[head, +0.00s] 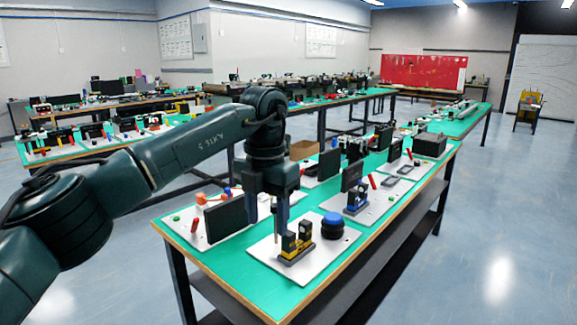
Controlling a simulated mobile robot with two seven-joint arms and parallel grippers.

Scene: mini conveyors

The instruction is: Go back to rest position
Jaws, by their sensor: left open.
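My left arm comes in from the left, and its gripper (279,228) points down over the near end of the green-topped table (275,277). The gripper is open, and I see nothing held between its fingers. Below and just beside the fingertips is a small yellow and black device (296,242) on a white plate (318,262). I cannot tell whether the fingertips touch it. My right gripper is not in view.
A round blue-black part (332,226) shares the plate. A dark upright panel (226,217) stands left of the gripper. More white plates with devices run back along the table. Other tables stand behind and left. The floor (480,215) at the right is clear.

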